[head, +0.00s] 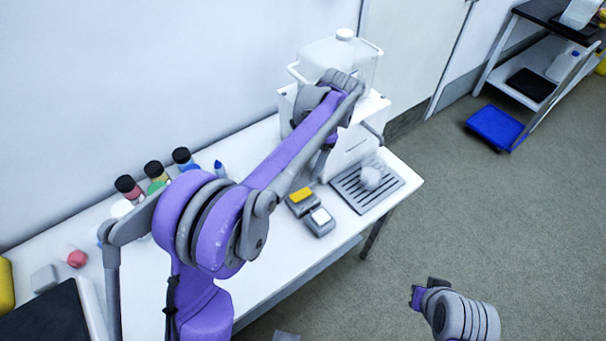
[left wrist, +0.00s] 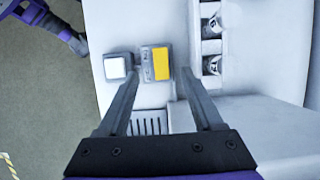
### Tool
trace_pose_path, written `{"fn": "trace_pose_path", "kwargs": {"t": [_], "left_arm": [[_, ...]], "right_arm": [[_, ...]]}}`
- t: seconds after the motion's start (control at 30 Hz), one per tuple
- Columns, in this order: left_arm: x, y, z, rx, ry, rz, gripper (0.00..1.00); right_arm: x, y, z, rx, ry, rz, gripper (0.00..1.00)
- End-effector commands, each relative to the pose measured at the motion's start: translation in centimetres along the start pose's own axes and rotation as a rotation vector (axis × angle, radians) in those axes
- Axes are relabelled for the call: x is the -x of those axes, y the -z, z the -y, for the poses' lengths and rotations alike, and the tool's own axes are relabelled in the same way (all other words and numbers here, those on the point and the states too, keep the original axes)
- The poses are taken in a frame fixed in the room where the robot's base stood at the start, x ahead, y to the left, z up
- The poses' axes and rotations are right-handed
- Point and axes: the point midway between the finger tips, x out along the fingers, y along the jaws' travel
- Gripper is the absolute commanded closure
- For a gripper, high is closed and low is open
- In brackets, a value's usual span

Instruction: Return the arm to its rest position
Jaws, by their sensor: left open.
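My left arm (head: 300,145) crosses the head view from the lower left and reaches over the bench to the white machine. Its gripper is mostly hidden there behind the forearm, just above the bench in front of the machine. In the left wrist view the left gripper (left wrist: 161,76) is open, its two fingers wide apart with nothing between them. Beyond the fingertips lie a small grey device with a yellow top (left wrist: 160,64) and one with a white top (left wrist: 115,67). Part of my right arm (head: 462,315) shows at the lower right; its gripper cannot be made out.
The white machine (head: 350,150) stands at the back of the bench, close to my forearm. A slatted tray (head: 353,192) holds a clear block (head: 371,177). Bottles with black caps (head: 155,170) stand behind my elbow.

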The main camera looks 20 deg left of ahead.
Motion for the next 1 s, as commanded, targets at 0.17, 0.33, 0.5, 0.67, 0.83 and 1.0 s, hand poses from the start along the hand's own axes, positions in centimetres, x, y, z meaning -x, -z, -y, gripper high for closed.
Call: {"fn": "trace_pose_path", "kwargs": {"t": [0.17, 0.33, 0.5, 0.67, 0.83, 1.0], "left_arm": [[0.5, 0.0, 0.0, 0.0, 0.0, 0.0, 0.32], [0.5, 0.0, 0.0, 0.0, 0.0, 0.0, 0.32], [0.5, 0.0, 0.0, 0.0, 0.0, 0.0, 0.32], [0.6, -0.4, -0.1, 0.008, 0.002, -0.009, 0.32], [1.3, -3.2, -0.7, 0.075, 0.018, -0.089, 0.32], [1.4, -7.7, -2.3, 0.201, 0.038, -0.24, 0.32]], "right_arm": [[0.0, 0.0, 0.0, 0.0, 0.0, 0.0, 1.0], [0.0, 0.0, 0.0, 0.0, 0.0, 0.0, 1.0], [0.0, 0.0, 0.0, 0.0, 0.0, 0.0, 1.0], [0.1, 0.0, 0.0, 0.0, 0.0, 0.0, 1.0], [0.3, 0.3, 0.0, 0.0, 0.0, -0.002, 1.0], [0.8, 0.6, 0.0, 0.0, 0.0, -0.005, 1.0]]}}
